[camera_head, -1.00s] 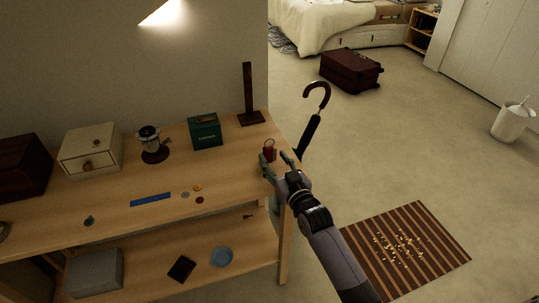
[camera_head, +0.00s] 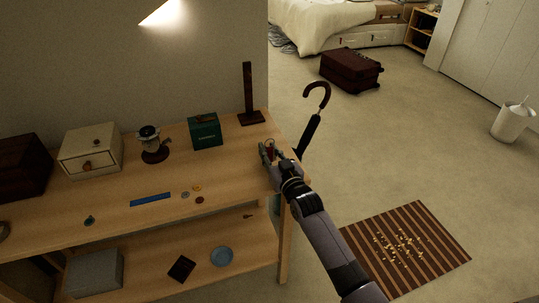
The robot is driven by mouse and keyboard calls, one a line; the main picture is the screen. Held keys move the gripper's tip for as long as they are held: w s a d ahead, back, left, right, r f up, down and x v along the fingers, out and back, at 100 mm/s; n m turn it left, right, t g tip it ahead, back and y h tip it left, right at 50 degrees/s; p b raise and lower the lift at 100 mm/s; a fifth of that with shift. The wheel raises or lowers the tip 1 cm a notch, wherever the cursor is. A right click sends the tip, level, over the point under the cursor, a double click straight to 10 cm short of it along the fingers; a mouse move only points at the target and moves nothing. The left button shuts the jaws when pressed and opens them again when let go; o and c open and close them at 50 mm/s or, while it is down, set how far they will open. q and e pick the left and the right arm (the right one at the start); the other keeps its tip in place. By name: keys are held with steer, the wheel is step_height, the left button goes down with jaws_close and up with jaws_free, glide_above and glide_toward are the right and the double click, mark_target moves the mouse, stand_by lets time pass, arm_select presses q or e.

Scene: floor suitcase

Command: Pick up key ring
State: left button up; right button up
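A small red item with a loop on top, which looks like the key ring (camera_head: 270,146), stands upright at the right end of the wooden desk. My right gripper (camera_head: 271,152) comes in from the lower right, and its two fingers are on either side of the red item. The fingers hide its lower part. It is too small to tell whether they touch it. My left gripper does not show.
A green box (camera_head: 205,132), a dark wooden stand (camera_head: 248,95) and a lantern-like jar (camera_head: 152,145) stand on the desk (camera_head: 225,180). Coins and a blue strip (camera_head: 150,200) lie in front. An umbrella (camera_head: 311,130) leans at the desk's right edge.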

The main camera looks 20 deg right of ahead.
jaws_close()
steer(key=s+d, duration=0.2)
steer(key=s, duration=1.6)
